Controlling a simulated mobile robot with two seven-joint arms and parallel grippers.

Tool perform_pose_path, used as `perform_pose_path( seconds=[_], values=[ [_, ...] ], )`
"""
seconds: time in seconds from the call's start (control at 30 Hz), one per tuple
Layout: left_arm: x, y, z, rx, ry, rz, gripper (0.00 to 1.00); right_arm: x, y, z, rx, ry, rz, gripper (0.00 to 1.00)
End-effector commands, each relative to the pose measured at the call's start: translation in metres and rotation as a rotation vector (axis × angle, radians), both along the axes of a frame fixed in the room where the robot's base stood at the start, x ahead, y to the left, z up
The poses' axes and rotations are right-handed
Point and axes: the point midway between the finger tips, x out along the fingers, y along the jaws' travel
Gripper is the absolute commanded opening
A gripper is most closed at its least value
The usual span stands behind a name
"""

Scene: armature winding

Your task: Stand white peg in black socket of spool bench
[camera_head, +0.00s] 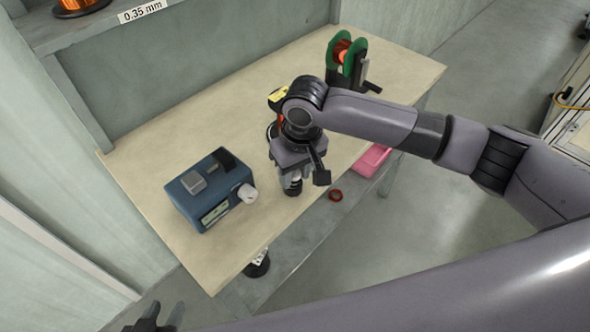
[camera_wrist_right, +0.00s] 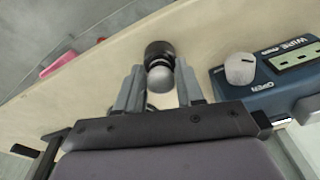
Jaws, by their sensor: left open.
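The white peg (camera_wrist_right: 160,81) stands between the two fingers of my right gripper (camera_wrist_right: 160,70), its rounded end toward the wrist camera. The black socket (camera_wrist_right: 158,50) is right at the peg's far end, on the bench. The socket also shows in the head view (camera_head: 292,189), under my right gripper (camera_head: 292,178), which points down and hides most of the peg. The fingers lie close along both sides of the peg; whether they press on it is unclear, as is how deep the peg sits. My left gripper (camera_head: 155,320) is open and empty at the lower left, below the bench.
A blue winder box (camera_head: 208,190) with a white knob (camera_head: 247,194) stands left of my right gripper. A green-flanged spool (camera_head: 346,54) with a crank stands at the back right. A pink tray (camera_head: 371,160) and a red ring (camera_head: 335,195) lie near the bench's front edge.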

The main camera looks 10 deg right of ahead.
Motion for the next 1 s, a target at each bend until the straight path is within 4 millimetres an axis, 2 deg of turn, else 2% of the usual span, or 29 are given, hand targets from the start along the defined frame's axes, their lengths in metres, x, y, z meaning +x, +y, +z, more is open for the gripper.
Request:
perform_pose_path(
  seconds=[0.07, 0.37, 0.47, 0.8, 1.0],
  values=[
    [0.0, 0.0, 0.0, 0.0, 0.0, 0.0, 0.43, 0.0, 0.0, 0.0, 0.0, 0.0, 0.0, 0.59],
    [0.0, 0.0, 0.0, 0.0, 0.0, 0.0, 0.43, 0.0, 0.0, 0.002, 0.0, 0.0, 0.0, 0.59],
    [0.0, 0.0, 0.0, 0.0, 0.0, 0.0, 0.43, -0.001, -0.001, 0.011, 0.001, -0.001, 0.0, 0.59],
    [0.0, 0.0, 0.001, 0.0, 0.0, 0.0, 0.43, -0.006, -0.004, 0.063, 0.002, -0.003, 0.0, 0.59],
    [0.0, 0.0, 0.001, 0.0, 0.0, 0.0, 0.43, -0.007, -0.004, 0.071, 0.0, 0.0, 0.0, 0.59]
  ],
)
